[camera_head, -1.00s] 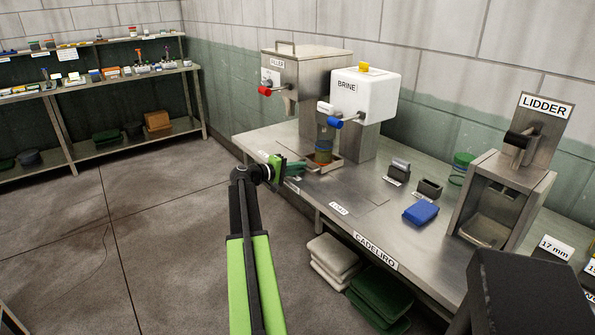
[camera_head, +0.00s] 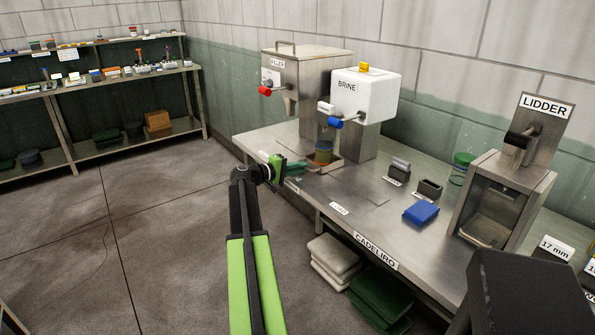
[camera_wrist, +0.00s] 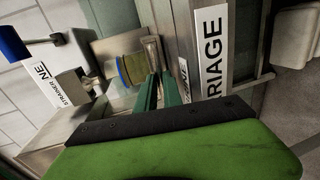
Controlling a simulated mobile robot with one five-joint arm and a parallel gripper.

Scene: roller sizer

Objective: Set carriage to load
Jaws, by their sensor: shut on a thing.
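The carriage shows as a metal tray (camera_head: 340,164) at the bench's front-left edge, below the filler and brine units. A small jar (camera_head: 323,152) with yellow and dark bands stands on it; the jar also shows in the wrist view (camera_wrist: 133,68). A metal handle (camera_wrist: 152,50) stands beside the jar. My gripper (camera_wrist: 158,78) is shut on this handle, its green fingers reaching from the front edge. In the head view my gripper (camera_head: 296,165) is low beside the tray. A label ending in "RIAGE" (camera_wrist: 212,50) lies next to the fingers. The exact grip contact is partly hidden.
The filler (camera_head: 305,75) with a red-knobbed lever and the white brine unit (camera_head: 365,97) with a blue-knobbed lever stand above the carriage. A blue block (camera_head: 421,212) and the lidder (camera_head: 505,195) are to the right. The floor at left is clear.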

